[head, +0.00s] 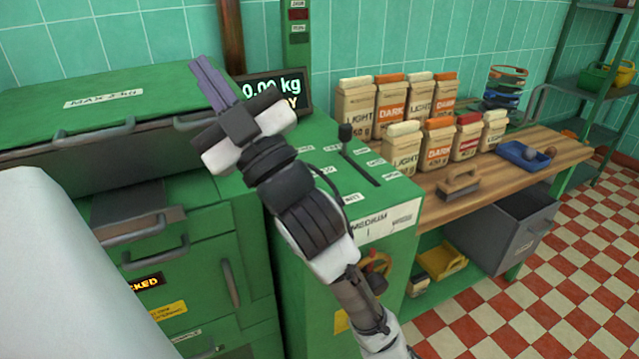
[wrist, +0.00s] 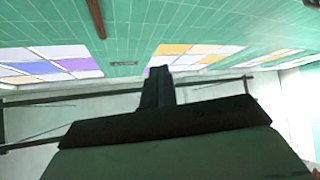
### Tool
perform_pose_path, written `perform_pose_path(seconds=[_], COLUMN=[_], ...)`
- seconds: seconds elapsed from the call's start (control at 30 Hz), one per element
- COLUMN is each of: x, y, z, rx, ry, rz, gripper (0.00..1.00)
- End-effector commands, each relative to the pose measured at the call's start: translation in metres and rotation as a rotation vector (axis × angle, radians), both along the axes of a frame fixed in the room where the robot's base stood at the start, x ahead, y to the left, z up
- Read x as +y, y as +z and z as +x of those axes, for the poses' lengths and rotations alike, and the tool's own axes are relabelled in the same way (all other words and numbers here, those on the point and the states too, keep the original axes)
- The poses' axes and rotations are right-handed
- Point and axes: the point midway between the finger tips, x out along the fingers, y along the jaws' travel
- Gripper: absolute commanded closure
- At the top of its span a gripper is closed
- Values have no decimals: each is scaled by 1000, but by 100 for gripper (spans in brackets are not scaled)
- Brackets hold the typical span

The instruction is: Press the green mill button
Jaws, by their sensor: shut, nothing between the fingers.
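My gripper (head: 203,68) is raised in front of the left green cabinet and the scale display, its fingers together and pointing up toward the tiled wall. In the wrist view the shut fingers (wrist: 158,75) point at the upper wall and coloured panes, with nothing between them. A narrow green panel (head: 297,50) stands on the wall right of the display. It carries a dark red block (head: 298,14), small labels and a dark green block (head: 299,38); I cannot tell whether that is the mill button. My gripper is left of this panel and apart from it in the picture.
A display (head: 272,90) reads 0.00 kg. A green cabinet (head: 390,205) with a black lever (head: 345,133) and slot stands below. Several paper bags (head: 403,148) stand on a wooden bench (head: 510,165) at right, with a brush (head: 458,186) and blue tray (head: 522,154). Checkered floor is open at right.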

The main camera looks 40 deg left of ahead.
Motion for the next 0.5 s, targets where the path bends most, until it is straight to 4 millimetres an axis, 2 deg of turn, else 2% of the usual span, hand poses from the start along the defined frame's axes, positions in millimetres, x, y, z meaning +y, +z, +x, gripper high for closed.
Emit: perform_pose_path(seconds=[0.03,0.07,0.13,0.2,0.3,0.4,0.5], x=[15,24,36,37,21,-6,-31], y=[9,3,-14,-35,-67,-92,-108], z=[20,31,56,80,110,131,144], rx=[-9,-11,-18,-30,-42,-48,-50], ry=[-39,-56,-94,-131,-169,-185,-186], rz=[-148,-241,-464,-688,-984,-1222,-1389], gripper=[100,100,100,100,100,100,100])
